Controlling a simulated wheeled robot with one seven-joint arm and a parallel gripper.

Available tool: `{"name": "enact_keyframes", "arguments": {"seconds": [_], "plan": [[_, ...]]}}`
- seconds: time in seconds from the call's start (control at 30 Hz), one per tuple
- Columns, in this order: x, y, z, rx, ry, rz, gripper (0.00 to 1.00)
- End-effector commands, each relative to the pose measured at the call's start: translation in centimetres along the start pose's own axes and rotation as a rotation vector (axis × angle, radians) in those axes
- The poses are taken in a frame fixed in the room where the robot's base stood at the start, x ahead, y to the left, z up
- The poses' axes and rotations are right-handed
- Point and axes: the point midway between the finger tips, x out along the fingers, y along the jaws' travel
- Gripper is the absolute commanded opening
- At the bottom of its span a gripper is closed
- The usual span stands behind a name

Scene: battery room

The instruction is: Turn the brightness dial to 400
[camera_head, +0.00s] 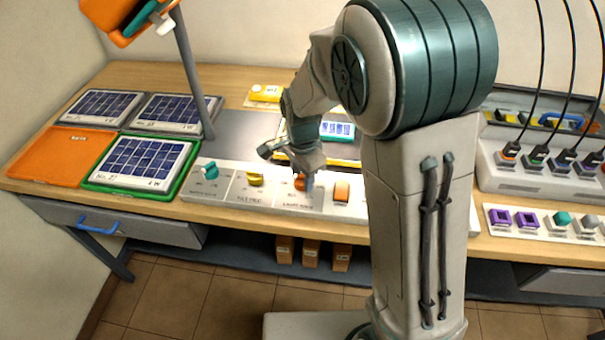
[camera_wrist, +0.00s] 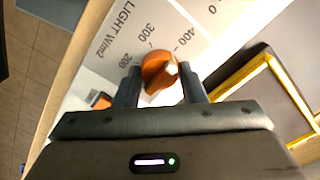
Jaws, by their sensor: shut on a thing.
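The orange brightness dial (camera_wrist: 157,70) sits on a white panel (camera_wrist: 95,88) printed "LIGHT W/m2", with 200, 300 and 400 around it in the wrist view. A small pale mark shows on the dial's right side; which number it points at is hard to tell. My gripper (camera_wrist: 161,82) is shut on the dial, one finger on each side. In the head view the dial (camera_head: 299,183) shows partly below my gripper (camera_head: 305,177). The numbers there are too small to read.
A teal knob (camera_head: 210,171) and yellow knob (camera_head: 254,179) stand left of the dial, and an orange switch (camera_head: 341,191) right of it. A yellow-framed tray (camera_wrist: 273,85) lies behind the panel. Solar panels (camera_head: 139,162) and a lamp post (camera_head: 194,80) stand left.

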Motion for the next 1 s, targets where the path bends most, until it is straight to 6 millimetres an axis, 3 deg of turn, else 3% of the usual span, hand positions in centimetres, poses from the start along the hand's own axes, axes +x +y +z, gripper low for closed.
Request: {"name": "enact_keyframes", "arguments": {"seconds": [0.33,0.37,0.43,0.77,1.0], "plan": [[-0.1,-0.1,0.1,0.003,-0.001,-0.004,0.14],[-0.1,-0.1,0.1,0.003,-0.001,-0.004,0.42],[-0.1,-0.1,0.1,0.003,-0.001,-0.003,0.59],[-0.3,-0.1,0.0,0.002,0.000,-0.002,0.59],[-4.0,-0.2,0.0,0.000,0.001,-0.008,0.59]]}}
